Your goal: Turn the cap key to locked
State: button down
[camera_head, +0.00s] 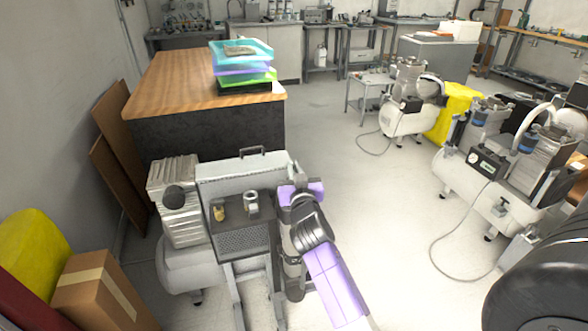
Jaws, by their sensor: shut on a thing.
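An open grey metal case (222,180) with a handle stands upright in front of me. Its dark shelf holds a small brass fitting (219,213) and a silver cylindrical part with a pale ring (251,201). My purple and grey arm reaches up to the case's right side. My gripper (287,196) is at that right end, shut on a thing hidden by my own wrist. I cannot make out its fingertips. I cannot tell the cap key or its locked mark from here. The silver part and the brass fitting stand apart from my gripper, to its left.
A compressor (178,215) stands close behind the case at left. A wooden-topped bench (180,80) with stacked trays (243,66) is beyond. A cardboard box (100,290) is at lower left. More compressors (480,170) stand at right; the floor between is clear apart from hoses.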

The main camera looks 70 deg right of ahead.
jog(key=shift+w+f+b, duration=0.1)
jog(key=shift+f+b, duration=0.15)
jog(key=shift+b, duration=0.65)
jog(key=shift+f+m+g+h+b, duration=0.1)
jog(key=shift+m+g+h+b, duration=0.25)
jog(key=shift+b, duration=0.35)
jog(key=shift+d+m+g+b, duration=0.1)
jog(key=shift+m+g+b, duration=0.15)
jog(key=shift+g+b, duration=0.55)
jog(key=shift+h+b, duration=0.25)
jog(key=shift+b, duration=0.5)
jog(key=shift+s+r+m+g+b, duration=0.25)
jog(key=shift+s+m+g+b, duration=0.05)
jog(key=shift+m+g+b, duration=0.2)
jog(key=shift+r, duration=0.1)
jog(key=c, duration=1.5)
grip_release()
jog(key=shift+c, duration=0.2)
